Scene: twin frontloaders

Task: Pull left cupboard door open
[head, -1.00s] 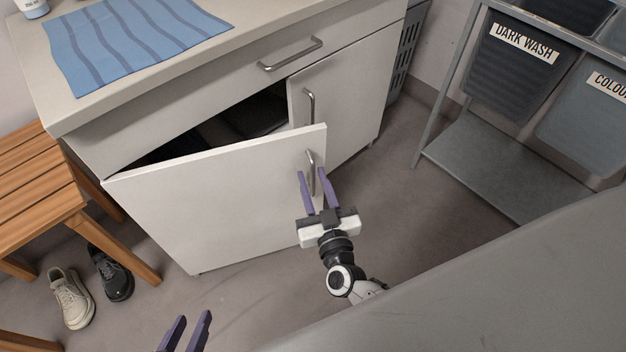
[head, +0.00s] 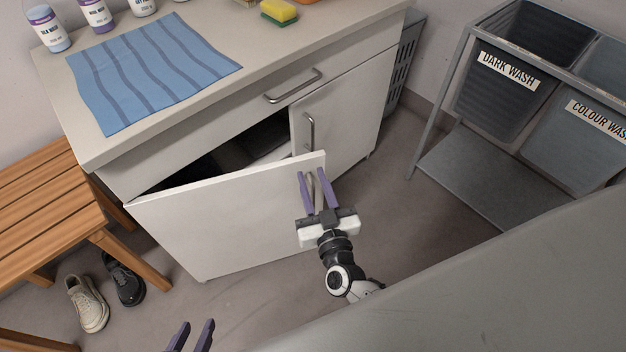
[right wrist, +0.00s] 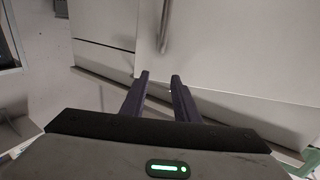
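The left cupboard door (head: 225,218) is a white panel standing partly open, with a dark gap above its top edge. Its metal bar handle (head: 312,186) is near its right edge. My right gripper (head: 314,176) is open, with its purple fingers on either side of this handle. In the right wrist view the fingers (right wrist: 159,78) are apart, and a bar handle (right wrist: 165,25) shows beyond them against a pale panel. My left gripper (head: 192,325) is at the bottom edge of the head view. Its two fingertips are apart and empty; the rest is cut off.
The right cupboard door (head: 345,110) and the drawer above (head: 230,112) are shut. A wooden bench (head: 50,210) with shoes (head: 125,280) beneath stands left. A laundry rack (head: 480,170) with labelled bins stands right. Bare floor lies in front of the cupboard.

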